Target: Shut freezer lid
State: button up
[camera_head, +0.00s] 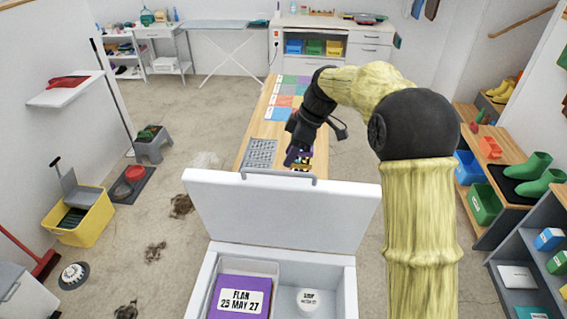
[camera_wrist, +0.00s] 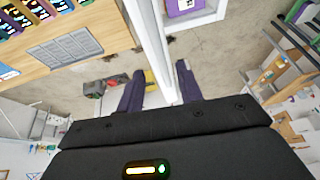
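The white freezer lid (camera_head: 282,210) stands raised, tilted up at the back of the open freezer chest (camera_head: 345,285). A grey bar handle (camera_head: 278,179) runs along its top edge. My gripper (camera_head: 298,158) is just beyond that edge, near the handle's right part. In the wrist view the lid (camera_wrist: 150,40) shows edge-on as a white strip, in line with the gap between my two spread fingers (camera_wrist: 160,75). The fingers are apart and hold nothing I can see. I cannot tell whether they touch the lid or handle.
A long wooden table (camera_head: 257,125) with coloured mats stands behind the lid. Shelving (camera_head: 500,240) is on the right; a yellow bin (camera_head: 80,220) is on the left.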

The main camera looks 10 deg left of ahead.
jog(key=p+x, duration=0.1)
jog(key=x, duration=0.4)
jog(key=shift+a+f, duration=0.1)
jog(key=shift+f, duration=0.1)
grip_shut()
